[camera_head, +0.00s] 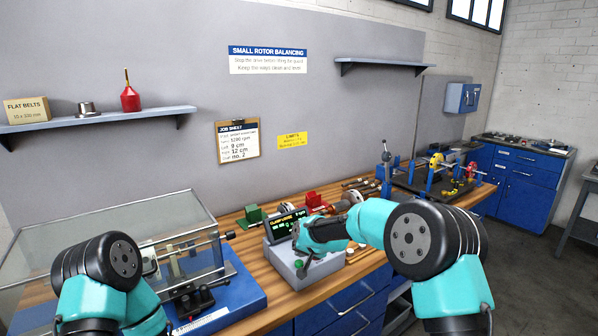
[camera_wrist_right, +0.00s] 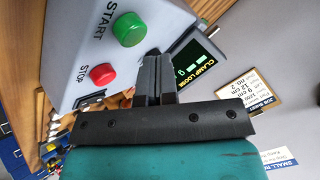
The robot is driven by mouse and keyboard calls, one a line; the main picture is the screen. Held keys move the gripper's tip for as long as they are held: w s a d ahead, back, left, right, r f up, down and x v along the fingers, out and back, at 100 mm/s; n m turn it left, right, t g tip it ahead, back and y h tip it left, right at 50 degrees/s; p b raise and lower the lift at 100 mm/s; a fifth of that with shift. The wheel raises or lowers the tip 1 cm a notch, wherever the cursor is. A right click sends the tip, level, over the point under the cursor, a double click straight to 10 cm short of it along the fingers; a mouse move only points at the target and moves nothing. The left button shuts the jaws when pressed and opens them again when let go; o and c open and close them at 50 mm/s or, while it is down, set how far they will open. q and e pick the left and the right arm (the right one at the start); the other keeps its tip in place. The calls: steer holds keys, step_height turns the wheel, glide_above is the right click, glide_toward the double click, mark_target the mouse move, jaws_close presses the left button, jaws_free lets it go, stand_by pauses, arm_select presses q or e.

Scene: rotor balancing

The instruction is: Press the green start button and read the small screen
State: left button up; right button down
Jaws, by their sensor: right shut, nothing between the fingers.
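A grey control box (camera_head: 312,272) stands on the wooden bench. Its green START button (camera_wrist_right: 129,29) and red STOP button (camera_wrist_right: 103,75) show in the right wrist view. The small dark screen (camera_wrist_right: 200,60) shows the words CLAMP LOOSE and a part-hidden line with a "g"; it also shows in the head view (camera_head: 287,225). My right gripper (camera_wrist_right: 156,60) is shut and empty over the box, its tips beside the green button; I cannot tell whether they touch it. My left arm is at the lower left of the head view, its gripper not visible.
A clear-guarded machine on a blue base (camera_head: 245,290) stands left of the box. A job sheet (camera_head: 238,140) hangs on the wall.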

mark_target(301, 262)
steer(key=shift+r, duration=3)
steer(key=s+d+f+g+h, duration=0.1)
steer(key=s+d+f, duration=0.35)
steer(key=f, duration=0.35)
steer(key=s+d+f+g, duration=0.1)
steer(key=s+d+f, duration=0.35)
steer(key=f, duration=0.35)
steer(key=s+d+f+g+h, duration=0.1)
steer(key=s+d+f, duration=0.35)
steer(key=f, duration=0.45)
steer(key=s+d+f+g, duration=0.1)
steer(key=s+d+f, duration=0.1)
steer(key=s, duration=0.7)
steer(key=s+d+f+g, duration=0.1)
steer(key=s+d+f, duration=0.2)
steer(key=s, duration=0.7)
steer(key=s+d+f+g, duration=0.1)
steer(key=s+d+f, duration=0.2)
steer(key=s+f, duration=0.3)
steer(key=s, duration=0.3)
steer(key=shift+s+d+f+m, duration=0.15)
steer(key=shift+s+d+m, duration=0.1)
steer(key=shift+m, duration=0.15)
steer(key=shift+a, duration=0.1)
